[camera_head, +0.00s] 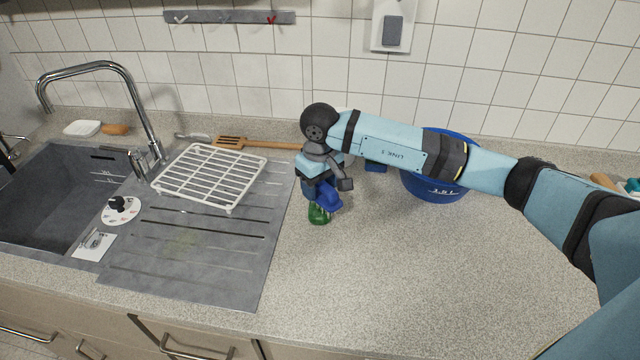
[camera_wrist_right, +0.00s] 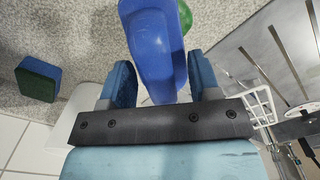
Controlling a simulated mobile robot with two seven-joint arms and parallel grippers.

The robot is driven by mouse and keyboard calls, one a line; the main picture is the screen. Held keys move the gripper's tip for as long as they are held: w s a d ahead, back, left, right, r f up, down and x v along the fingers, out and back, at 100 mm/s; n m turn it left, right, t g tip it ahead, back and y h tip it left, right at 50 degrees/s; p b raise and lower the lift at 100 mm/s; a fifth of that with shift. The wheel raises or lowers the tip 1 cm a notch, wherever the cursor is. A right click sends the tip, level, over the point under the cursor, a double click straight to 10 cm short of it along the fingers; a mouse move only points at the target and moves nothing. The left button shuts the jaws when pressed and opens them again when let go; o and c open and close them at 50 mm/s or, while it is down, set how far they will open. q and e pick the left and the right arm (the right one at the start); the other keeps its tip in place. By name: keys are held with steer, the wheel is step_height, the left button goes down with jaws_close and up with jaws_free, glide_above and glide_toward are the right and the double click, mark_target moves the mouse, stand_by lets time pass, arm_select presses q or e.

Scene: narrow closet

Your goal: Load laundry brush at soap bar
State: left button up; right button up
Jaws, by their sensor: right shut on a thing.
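My right gripper (camera_head: 320,188) is shut on a blue curved object, which I take for the laundry brush (camera_head: 328,197), above the counter just right of the drainer. In the right wrist view, the brush (camera_wrist_right: 155,50) sits between the two fingers (camera_wrist_right: 162,80). A green piece with pale streaks (camera_head: 319,214) shows at its lower end; I cannot tell whether it belongs to the brush or is separate. A small orange-brown bar (camera_head: 115,129), possibly the soap bar, lies behind the sink beside a white dish (camera_head: 82,128). My left gripper is not in view.
A white rack (camera_head: 210,176) stands on the grey drainer beside the sink (camera_head: 45,195). A wooden spatula (camera_head: 260,143) lies behind it. A blue tub (camera_head: 437,185) is partly behind my right arm. A blue-green sponge (camera_wrist_right: 38,78) lies near the wall. The front counter is clear.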

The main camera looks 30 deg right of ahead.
steer(key=shift+f+b, duration=0.45)
stand_by(0.3)
steer(key=shift+f+b, duration=0.1)
steer(key=shift+b, duration=0.3)
stand_by(1.7)
steer(key=shift+r+p, duration=1.1)
steer(key=shift+r, duration=2.5)
